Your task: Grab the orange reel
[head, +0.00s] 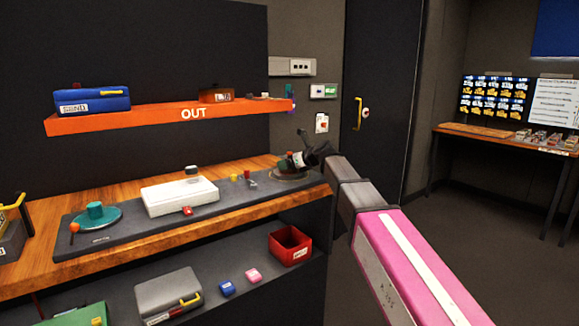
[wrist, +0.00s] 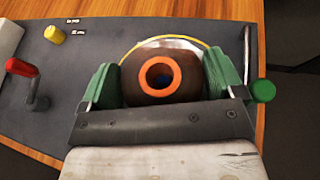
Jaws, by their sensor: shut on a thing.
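The orange reel (wrist: 176,77) sits between the green finger pads of my gripper (wrist: 160,84) in the wrist view. It has a bright orange ring around a central hole and a brown body. Both pads press against its sides, so my gripper is shut on it. A pale disc with a yellow rim shows behind the reel. In the head view my gripper (head: 296,161) is at the right end of the grey panel (head: 120,232), and the reel is mostly hidden there by my arm.
A red-tipped lever (wrist: 30,80) and a yellow knob (wrist: 54,34) stand left of the reel. A green knob (wrist: 262,90) is close to the right finger. The orange OUT shelf (head: 150,120) hangs above the bench. A red bin (head: 290,246) stands on the lower shelf.

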